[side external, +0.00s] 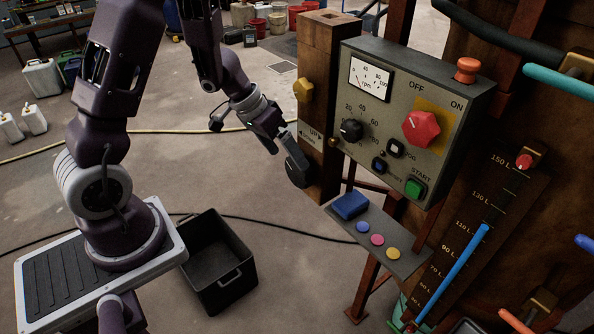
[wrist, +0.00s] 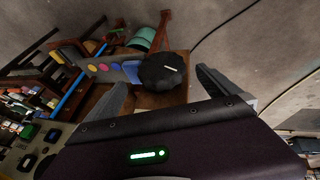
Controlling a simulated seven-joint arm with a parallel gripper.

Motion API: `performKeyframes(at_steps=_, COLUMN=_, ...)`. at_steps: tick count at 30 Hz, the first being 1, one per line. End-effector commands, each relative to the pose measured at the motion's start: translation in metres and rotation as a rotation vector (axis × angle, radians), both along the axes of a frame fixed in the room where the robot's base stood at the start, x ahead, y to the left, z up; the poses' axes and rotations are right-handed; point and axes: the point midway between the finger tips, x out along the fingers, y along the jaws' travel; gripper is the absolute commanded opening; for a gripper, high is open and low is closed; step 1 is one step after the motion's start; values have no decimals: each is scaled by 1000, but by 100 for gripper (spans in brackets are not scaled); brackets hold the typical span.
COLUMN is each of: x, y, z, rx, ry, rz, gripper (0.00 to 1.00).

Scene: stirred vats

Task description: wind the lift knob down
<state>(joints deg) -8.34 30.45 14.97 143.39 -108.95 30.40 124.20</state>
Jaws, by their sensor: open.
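The lift knob (side external: 297,171) is a dark, round, ridged knob low on the brown wooden post, below a small label (side external: 311,134) reading UP. In the wrist view the knob (wrist: 160,74) faces me, with a pale pointer line towards its upper right side. My gripper (side external: 284,148) is at the left of the post, close to the knob. In the wrist view its two fingers are spread, one on each side of the knob, with gaps between. I cannot tell how far the fingertips are from the knob in depth.
A grey control panel (side external: 382,165) with a red switch, dials and a green button is right of the post. A small shelf (side external: 404,262) with a blue block and coloured discs is below it. A yellow knob (side external: 303,90) is higher on the post. A black bin (side external: 222,281) stands below.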

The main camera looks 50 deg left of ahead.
Motion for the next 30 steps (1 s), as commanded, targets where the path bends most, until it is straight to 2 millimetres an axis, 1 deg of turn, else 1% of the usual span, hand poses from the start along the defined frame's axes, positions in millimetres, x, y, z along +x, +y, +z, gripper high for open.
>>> performKeyframes(at_steps=2, x=2, y=0, z=-11, rx=6, ry=7, rz=-1, gripper=100)
performKeyframes(at_steps=6, x=12, y=-7, z=-36, rx=6, ry=7, rz=-4, gripper=100)
performKeyframes(at_steps=10, x=21, y=-12, z=-55, rx=5, ry=4, rz=-3, gripper=100)
performKeyframes(at_steps=14, x=26, y=-15, z=-63, rx=5, ry=1, rz=-3, gripper=100)
performKeyframes(at_steps=20, x=26, y=-15, z=-64, rx=5, ry=-1, rz=-2, gripper=100)
performKeyframes(at_steps=21, x=26, y=-15, z=-64, rx=5, ry=-1, rz=-2, gripper=98)
performKeyframes(at_steps=23, x=27, y=-15, z=-64, rx=5, ry=-1, rz=-2, gripper=86)
performKeyframes(at_steps=27, x=26, y=-15, z=-64, rx=5, ry=-1, rz=-2, gripper=59)
performKeyframes(at_steps=29, x=26, y=-15, z=-64, rx=5, ry=-1, rz=-2, gripper=47)
performKeyframes(at_steps=30, x=26, y=-15, z=-64, rx=5, ry=-1, rz=-2, gripper=39)
